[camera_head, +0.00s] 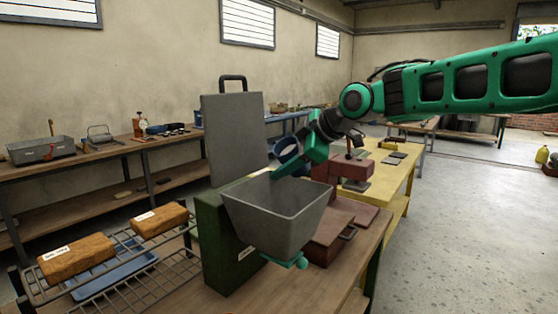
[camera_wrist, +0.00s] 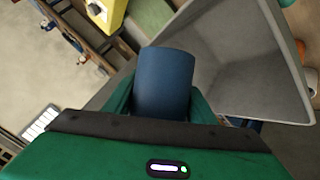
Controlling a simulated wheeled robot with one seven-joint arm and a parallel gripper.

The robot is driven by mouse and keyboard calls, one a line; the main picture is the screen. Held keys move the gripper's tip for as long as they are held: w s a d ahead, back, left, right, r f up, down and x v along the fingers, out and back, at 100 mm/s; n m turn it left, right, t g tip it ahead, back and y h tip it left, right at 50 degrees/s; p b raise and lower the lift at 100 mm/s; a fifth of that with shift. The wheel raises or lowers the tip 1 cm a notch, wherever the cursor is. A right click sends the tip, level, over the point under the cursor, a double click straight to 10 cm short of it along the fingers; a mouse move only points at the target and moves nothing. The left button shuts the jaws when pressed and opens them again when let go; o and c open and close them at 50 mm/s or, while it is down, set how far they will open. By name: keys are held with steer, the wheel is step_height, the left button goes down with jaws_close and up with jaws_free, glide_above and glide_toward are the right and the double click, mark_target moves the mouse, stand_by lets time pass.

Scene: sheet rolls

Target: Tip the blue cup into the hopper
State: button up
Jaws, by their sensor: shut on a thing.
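The blue cup (camera_wrist: 164,82) fills the middle of the wrist view, between the green fingers of my gripper (camera_wrist: 160,108), which is shut on it. In the head view the cup (camera_head: 286,148) shows as a dark blue shape partly behind my gripper (camera_head: 294,160), above the back rim of the hopper. Its exact tilt and its contents cannot be made out. The grey hopper (camera_head: 270,225) is open at the top and narrows downward, with a green piece below. In the wrist view the hopper (camera_wrist: 235,60) lies to the right of the cup, its visible inside bare.
A grey upright panel (camera_head: 232,135) with a handle stands behind the hopper on a green housing (camera_head: 220,240). A wire rack (camera_head: 170,285) with two brown wrapped blocks (camera_head: 75,256) is at left. A dark red machine (camera_head: 335,225) stands close at right.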

steer(key=shift+w+d+f+n+t+h, duration=0.1)
steer(key=shift+d+f+n+t+h, duration=0.15)
steer(key=shift+n+t+h, duration=0.45)
steer(key=n+h, duration=0.1)
steer(key=f+n+t+h, duration=0.1)
steer(key=h, duration=0.1)
steer(key=shift+w+d+f+t, duration=0.1)
steer(key=shift+w+f+t, duration=0.1)
steer(key=shift+t, duration=0.1)
steer(key=n+t+h, duration=0.2)
steer(key=shift+r+h, duration=0.3)
steer(key=shift+s+a+r+n+t+h, duration=0.1)
steer(key=shift+a+r+n+t+h, duration=0.05)
steer(key=shift+r+n+t+h, duration=0.3)
steer(key=shift+s+a+r+n+t+h, duration=0.1)
steer(key=shift+n+t+h, duration=0.15)
steer(key=shift+n+t, duration=0.25)
stand_by(0.6)
